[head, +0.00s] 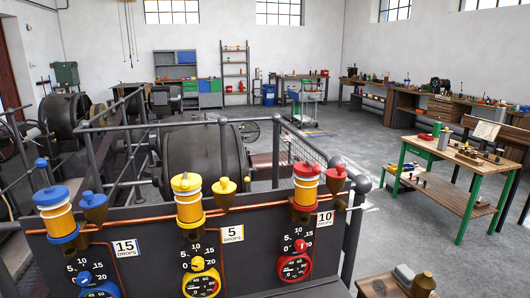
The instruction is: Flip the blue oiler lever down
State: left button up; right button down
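The blue oiler (57,222) stands at the left end of a dark panel, with a blue cap, an amber body and a blue lower ring. A small blue lever (42,164) sticks up above its cap, near upright. Neither of my grippers is in view.
Below the oilers are a blue dial (98,289), a yellow dial (201,284) and a red dial (294,265). Blue, yellow and red funnel cups stand beside the oilers. Copper pipe (140,222) crosses the panel. Railings and a large dark machine stand behind.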

aim_at(41, 163)
jog(key=u, duration=1.3)
